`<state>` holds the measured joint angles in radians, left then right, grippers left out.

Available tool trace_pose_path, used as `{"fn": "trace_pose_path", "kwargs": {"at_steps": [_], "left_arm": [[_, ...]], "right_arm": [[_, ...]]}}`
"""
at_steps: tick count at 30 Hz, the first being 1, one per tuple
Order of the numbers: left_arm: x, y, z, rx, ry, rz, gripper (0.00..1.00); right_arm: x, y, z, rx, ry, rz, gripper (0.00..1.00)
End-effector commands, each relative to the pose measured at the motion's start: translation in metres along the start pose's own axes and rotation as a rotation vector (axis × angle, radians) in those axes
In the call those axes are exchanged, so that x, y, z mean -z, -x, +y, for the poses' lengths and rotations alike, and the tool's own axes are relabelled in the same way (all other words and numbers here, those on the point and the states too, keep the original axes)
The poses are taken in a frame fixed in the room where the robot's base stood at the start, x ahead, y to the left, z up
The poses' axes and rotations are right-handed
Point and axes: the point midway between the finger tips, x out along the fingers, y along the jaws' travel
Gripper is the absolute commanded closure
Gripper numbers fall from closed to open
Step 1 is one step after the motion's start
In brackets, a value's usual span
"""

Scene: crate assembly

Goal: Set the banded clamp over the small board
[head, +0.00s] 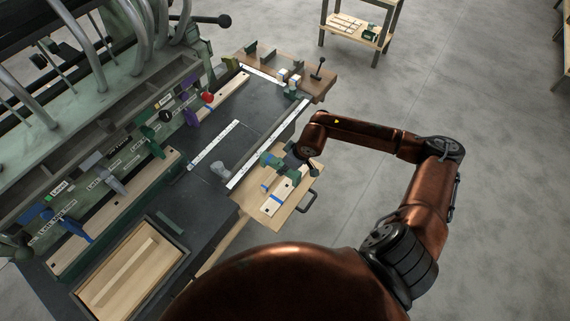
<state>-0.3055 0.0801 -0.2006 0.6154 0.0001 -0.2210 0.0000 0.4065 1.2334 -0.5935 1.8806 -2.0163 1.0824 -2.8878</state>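A small pale board (285,192) with a blue stripe across it lies on a light wooden side panel (302,187) with a dark handle. A teal-green clamp-like piece (270,160) is at the board's upper end, beside my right gripper (290,161). I cannot tell whether this piece is the banded clamp, or whether the gripper touches it. My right gripper points down and left at the end of the copper arm; its fingers are too small and dark to read. My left gripper is out of view.
A dark worktop (215,165) carries white rulers (213,146). A wooden tray (178,262) holds a pale strip. Open floor lies at right.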

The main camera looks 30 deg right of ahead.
Motion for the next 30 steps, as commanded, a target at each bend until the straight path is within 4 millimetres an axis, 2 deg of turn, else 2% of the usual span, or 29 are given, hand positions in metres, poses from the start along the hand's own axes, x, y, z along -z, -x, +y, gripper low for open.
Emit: {"fn": "trace_pose_path", "kwargs": {"at_steps": [9,19,24,30], "left_arm": [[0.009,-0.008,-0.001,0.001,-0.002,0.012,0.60],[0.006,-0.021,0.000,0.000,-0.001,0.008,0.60],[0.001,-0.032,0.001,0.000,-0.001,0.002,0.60],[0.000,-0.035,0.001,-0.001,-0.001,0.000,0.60]], "right_arm": [[-0.013,-0.034,-0.001,0.002,-0.002,0.001,1.00],[-0.026,-0.065,0.000,-0.001,0.000,0.002,1.00],[-0.030,-0.074,0.000,-0.001,0.000,0.001,1.00],[-0.030,-0.075,0.000,-0.001,-0.001,0.002,1.00]]}}
